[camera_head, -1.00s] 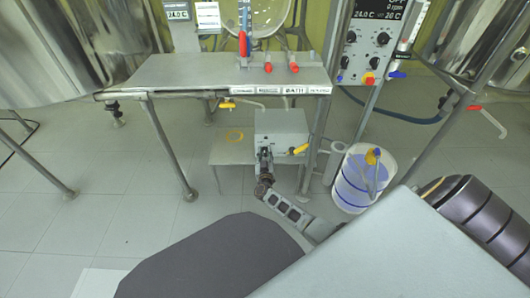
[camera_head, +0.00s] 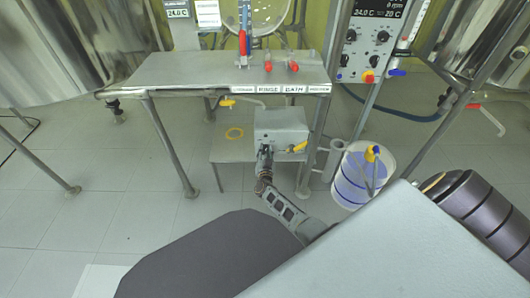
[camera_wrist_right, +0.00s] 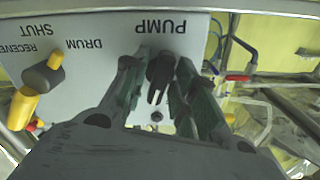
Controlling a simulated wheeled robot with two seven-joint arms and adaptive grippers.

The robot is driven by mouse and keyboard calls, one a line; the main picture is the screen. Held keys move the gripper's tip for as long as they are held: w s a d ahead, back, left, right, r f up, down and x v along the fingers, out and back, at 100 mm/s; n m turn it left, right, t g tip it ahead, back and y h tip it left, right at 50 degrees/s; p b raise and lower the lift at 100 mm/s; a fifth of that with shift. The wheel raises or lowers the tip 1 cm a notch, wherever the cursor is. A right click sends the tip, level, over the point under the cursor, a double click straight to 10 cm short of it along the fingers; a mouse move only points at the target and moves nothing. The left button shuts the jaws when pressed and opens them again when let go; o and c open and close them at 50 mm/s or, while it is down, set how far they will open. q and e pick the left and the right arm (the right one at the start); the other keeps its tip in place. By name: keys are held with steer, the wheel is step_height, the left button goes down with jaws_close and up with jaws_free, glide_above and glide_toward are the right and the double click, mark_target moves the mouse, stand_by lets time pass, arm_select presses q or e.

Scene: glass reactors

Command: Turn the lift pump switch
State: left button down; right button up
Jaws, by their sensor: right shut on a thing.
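The lift pump switch is a small black knob (camera_wrist_right: 158,72) on a grey control box, under the upside-down word PUMP in the right wrist view. The grey box (camera_head: 284,122) stands on a low stand beneath the bench in the head view. My right gripper (camera_head: 264,153) is at the front face of this box and covers the knob there. In the wrist view, the fingers of my right gripper (camera_wrist_right: 156,78) stand on both sides of the knob and are shut on it. My left gripper is not in view.
A yellow handle (camera_wrist_right: 38,85) beside the DRUM and RECEIVER labels is left of my fingers in the wrist view. A clear drum with blue liquid (camera_head: 352,187) stands right of the box. The steel bench (camera_head: 200,72) is above, its legs close by.

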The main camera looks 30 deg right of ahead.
steer(key=m, duration=0.2)
steer(key=shift+a+f+m, duration=0.1)
steer(key=shift+m, duration=0.3)
steer(key=shift+m+b, duration=0.35)
steer(key=shift+m, duration=0.35)
steer(key=o, duration=0.7)
steer(key=shift+s, duration=0.2)
steer(key=shift+v, duration=3.6)
